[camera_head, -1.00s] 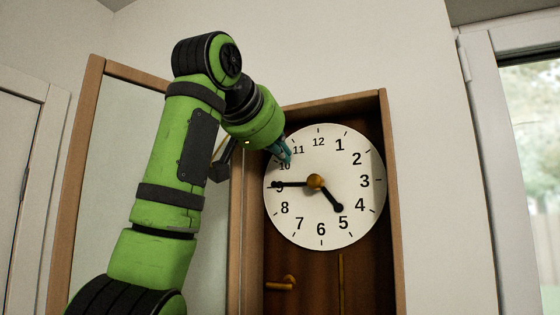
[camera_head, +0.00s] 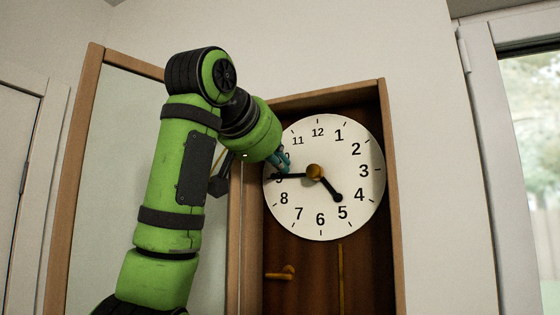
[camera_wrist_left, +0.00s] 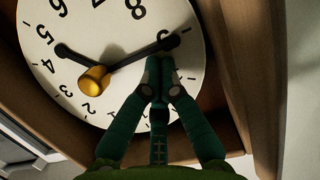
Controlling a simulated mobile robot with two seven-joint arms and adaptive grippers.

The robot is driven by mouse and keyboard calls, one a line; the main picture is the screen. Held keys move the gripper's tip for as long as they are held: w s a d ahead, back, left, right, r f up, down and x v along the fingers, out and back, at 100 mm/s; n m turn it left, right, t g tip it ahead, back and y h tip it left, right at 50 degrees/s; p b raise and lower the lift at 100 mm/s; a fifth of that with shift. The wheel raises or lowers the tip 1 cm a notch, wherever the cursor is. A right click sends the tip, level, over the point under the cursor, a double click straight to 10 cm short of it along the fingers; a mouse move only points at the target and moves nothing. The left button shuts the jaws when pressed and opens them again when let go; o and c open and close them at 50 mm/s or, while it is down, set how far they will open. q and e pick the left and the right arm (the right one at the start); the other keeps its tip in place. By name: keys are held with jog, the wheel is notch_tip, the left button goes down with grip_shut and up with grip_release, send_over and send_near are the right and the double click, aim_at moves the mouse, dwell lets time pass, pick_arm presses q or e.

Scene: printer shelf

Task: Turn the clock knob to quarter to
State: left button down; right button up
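The white clock face (camera_head: 335,217) hangs in a brown wooden case. The gold knob (camera_head: 314,172) is at its centre, and also shows in the left wrist view (camera_wrist_left: 95,80). The long black hand (camera_head: 293,176) points left at about the 9; the short black hand (camera_head: 331,189) points between 4 and 5. My left gripper (camera_head: 284,166) is at the face's left side, just above the long hand's outer part. In the left wrist view its teal fingers (camera_wrist_left: 157,62) come together at the long hand (camera_wrist_left: 145,53); I cannot tell whether they touch it. My right gripper is out of view.
The wooden case (camera_head: 392,220) frames the clock closely. An open glazed door (camera_head: 110,170) stands at its left, behind my left arm. A gold handle (camera_head: 282,274) and a thin gold rod (camera_head: 341,278) are below the face. A window is at far right.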

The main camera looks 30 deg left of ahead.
pick_arm(q)
jog(key=shift+s, duration=0.1)
jog(key=v, duration=0.7)
jog(key=shift+s, duration=0.2)
jog(key=shift+w, duration=0.1)
